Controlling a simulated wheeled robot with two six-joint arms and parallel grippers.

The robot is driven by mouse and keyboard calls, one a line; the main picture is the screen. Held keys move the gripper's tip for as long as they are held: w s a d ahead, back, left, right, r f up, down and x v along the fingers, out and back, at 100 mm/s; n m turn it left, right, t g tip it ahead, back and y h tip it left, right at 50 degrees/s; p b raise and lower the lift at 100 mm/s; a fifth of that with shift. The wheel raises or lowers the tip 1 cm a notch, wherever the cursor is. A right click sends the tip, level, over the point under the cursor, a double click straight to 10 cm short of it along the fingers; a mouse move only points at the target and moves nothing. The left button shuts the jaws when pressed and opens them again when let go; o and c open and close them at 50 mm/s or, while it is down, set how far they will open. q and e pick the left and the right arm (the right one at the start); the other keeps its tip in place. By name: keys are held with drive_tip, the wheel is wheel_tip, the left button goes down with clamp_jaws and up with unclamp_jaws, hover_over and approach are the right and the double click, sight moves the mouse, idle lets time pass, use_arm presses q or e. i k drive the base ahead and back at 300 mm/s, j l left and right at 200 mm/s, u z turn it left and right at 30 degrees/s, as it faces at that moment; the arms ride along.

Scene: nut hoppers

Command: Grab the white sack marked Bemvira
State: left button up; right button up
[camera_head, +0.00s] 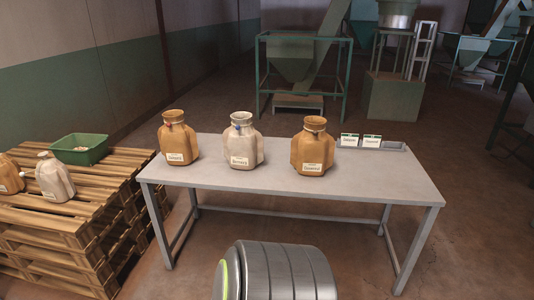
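A white sack (241,140) stands upright on the grey table, between two brown sacks. Its front label starts with what looks like "Bem", but the print is too small to read for certain. A brown sack (178,138) stands to its left and another brown sack (313,147) to its right, both labelled. A second white sack (54,180) sits on the wooden pallets at the left; no readable label shows on it. Neither of my grippers is in view.
The table (390,184) has a clear front strip. The pallet stack (95,205) on the left also bears a green bin (80,155) and a partly cut-off brown sack (9,176).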

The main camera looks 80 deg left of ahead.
sight(244, 148)
drive_tip(key=u, duration=2.95)
